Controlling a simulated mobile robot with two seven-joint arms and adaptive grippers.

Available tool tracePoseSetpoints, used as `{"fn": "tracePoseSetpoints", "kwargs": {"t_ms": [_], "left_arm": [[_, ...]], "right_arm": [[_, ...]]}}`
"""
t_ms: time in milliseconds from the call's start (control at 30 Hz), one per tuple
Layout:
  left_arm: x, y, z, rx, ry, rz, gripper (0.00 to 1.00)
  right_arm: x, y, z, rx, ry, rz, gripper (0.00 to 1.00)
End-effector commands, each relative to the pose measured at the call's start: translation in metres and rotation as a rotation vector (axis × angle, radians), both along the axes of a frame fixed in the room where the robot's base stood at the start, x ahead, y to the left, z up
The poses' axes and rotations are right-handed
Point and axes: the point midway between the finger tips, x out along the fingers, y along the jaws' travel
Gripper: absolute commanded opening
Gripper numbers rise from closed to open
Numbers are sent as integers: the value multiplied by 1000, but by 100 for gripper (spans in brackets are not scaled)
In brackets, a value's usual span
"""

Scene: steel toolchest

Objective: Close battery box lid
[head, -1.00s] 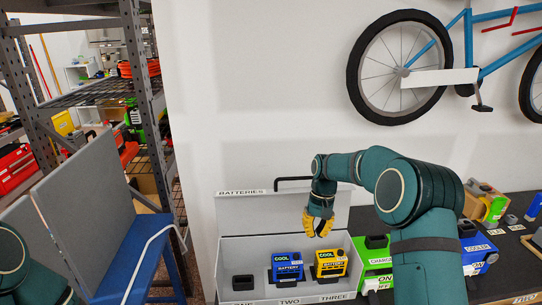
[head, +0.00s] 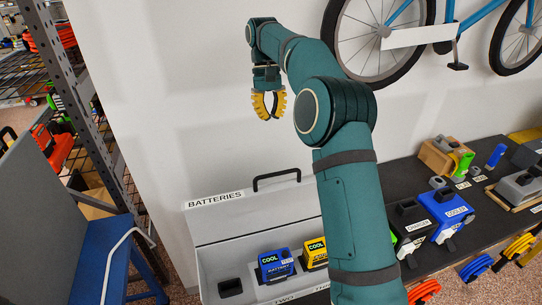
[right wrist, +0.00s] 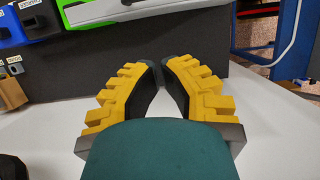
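The grey battery box (head: 208,284) stands at the bottom centre of the head view. Its lid (head: 240,222) is raised, with a "BATTERIES" label and a black handle (head: 277,178) on its top edge. A blue battery (head: 274,265) and a yellow battery (head: 316,253) sit inside; the left slot holds only a black block. My right arm hides the box's right end. My right gripper (head: 269,117) is empty, well above the lid and in front of the white wall, its yellow fingertips close together. It also shows in the right wrist view (right wrist: 162,68). My left gripper is out of view.
A bicycle (head: 440,35) hangs on the wall. A blue cart (head: 100,245) and metal shelving (head: 85,130) stand at left. The wall space around my right gripper is clear.

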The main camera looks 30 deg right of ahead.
Motion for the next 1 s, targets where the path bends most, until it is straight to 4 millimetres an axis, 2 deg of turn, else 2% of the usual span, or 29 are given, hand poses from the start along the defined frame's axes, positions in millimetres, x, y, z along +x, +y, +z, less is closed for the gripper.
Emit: {"fn": "tracePoseSetpoints", "kwargs": {"t_ms": [600,800,1000], "left_arm": [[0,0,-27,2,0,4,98],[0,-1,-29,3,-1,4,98],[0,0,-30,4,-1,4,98]], "right_arm": [[-31,8,-94,1,2,2,0],[-50,13,-101,2,0,2,0],[-61,16,-107,2,0,2,0]]}}
